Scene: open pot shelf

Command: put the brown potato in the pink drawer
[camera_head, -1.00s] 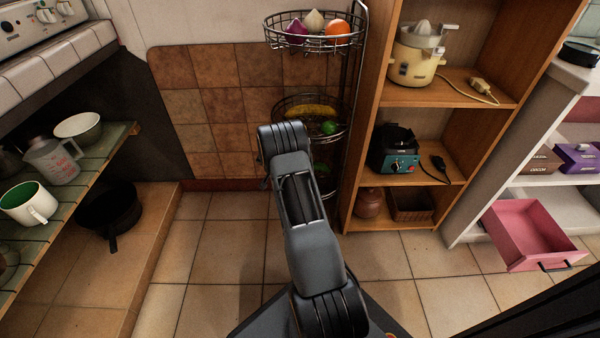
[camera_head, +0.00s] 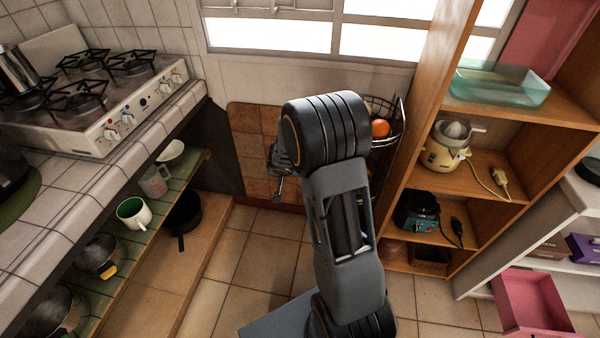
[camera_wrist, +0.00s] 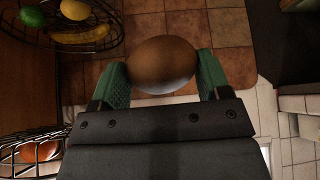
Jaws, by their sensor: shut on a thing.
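The brown potato (camera_wrist: 164,62) sits between the two green fingertips of my gripper (camera_wrist: 162,78) in the wrist view, with a finger against each side. My gripper is shut on it, and it is held up in the air. In the head view my arm hides the potato, and only part of my gripper (camera_head: 281,170) shows beside the arm, in front of the tiled wall. The pink drawer (camera_head: 532,303) is pulled open at the lower right in the head view. Its visible inside looks empty.
A wire basket rack (camera_head: 397,130) stands right behind my arm, with an orange (camera_head: 380,128) in its top basket. Its lower basket (camera_wrist: 70,45) holds several fruits. A wooden shelf (camera_head: 462,182) with appliances stands between my arm and the drawer. A stove counter (camera_head: 130,145) is at left.

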